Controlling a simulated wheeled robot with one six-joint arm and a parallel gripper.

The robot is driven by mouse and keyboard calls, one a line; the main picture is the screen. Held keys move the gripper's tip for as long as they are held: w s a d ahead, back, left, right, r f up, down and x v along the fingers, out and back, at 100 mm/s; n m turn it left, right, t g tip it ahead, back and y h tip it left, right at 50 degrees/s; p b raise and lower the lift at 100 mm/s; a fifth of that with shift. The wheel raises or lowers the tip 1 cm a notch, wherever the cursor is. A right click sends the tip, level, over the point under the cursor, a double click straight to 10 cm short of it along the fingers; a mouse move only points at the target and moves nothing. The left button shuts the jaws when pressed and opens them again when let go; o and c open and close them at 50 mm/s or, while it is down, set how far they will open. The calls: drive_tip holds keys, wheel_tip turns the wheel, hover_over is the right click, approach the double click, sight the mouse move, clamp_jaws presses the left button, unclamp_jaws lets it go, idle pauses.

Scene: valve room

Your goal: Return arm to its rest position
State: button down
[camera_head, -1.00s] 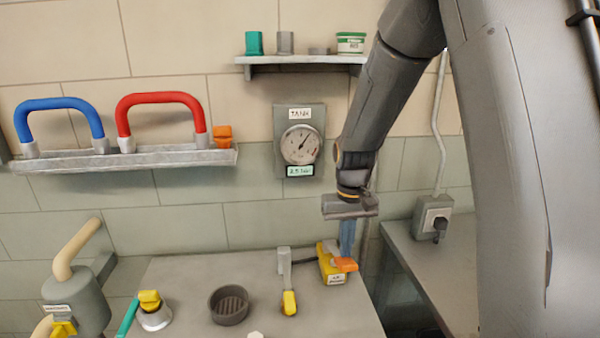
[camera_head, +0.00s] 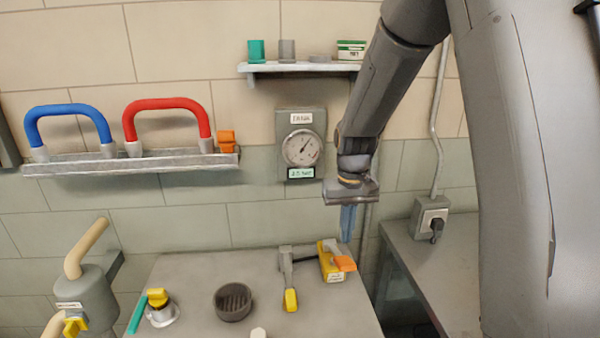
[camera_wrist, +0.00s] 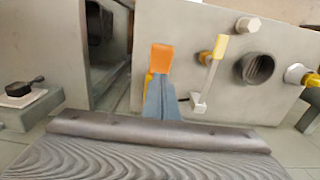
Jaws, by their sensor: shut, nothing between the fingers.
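My gripper (camera_head: 348,223) hangs below my arm at the right of the head view, fingers pointing down. Its blue-grey fingers are closed together with nothing between them. It is above and slightly behind the yellow block with the orange lever (camera_head: 332,262), and a gap shows between them. In the wrist view my gripper (camera_wrist: 158,80) is in the middle, its fingertips overlapping the lower edge of the orange lever (camera_wrist: 162,57).
A grey bench (camera_head: 190,270) carries a yellow-tipped lever (camera_head: 290,298), a dark round cup (camera_head: 232,302) and a yellow-capped valve (camera_head: 158,300). A gauge (camera_head: 301,148), handle shelf (camera_head: 130,162) and upper shelf (camera_head: 300,67) are on the wall. A socket box (camera_head: 430,217) stands right.

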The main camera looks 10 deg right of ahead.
drive_tip(key=s+f+b, duration=0.3)
drive_tip(key=s, duration=0.5)
drive_tip(key=s+f+t+b, duration=0.1)
drive_tip(key=s+f+b, duration=0.2)
drive_tip(key=s, duration=0.5)
drive_tip(key=shift+b, duration=0.8)
drive_tip(key=shift+s+a, duration=0.1)
drive_tip(key=shift+a, duration=0.05)
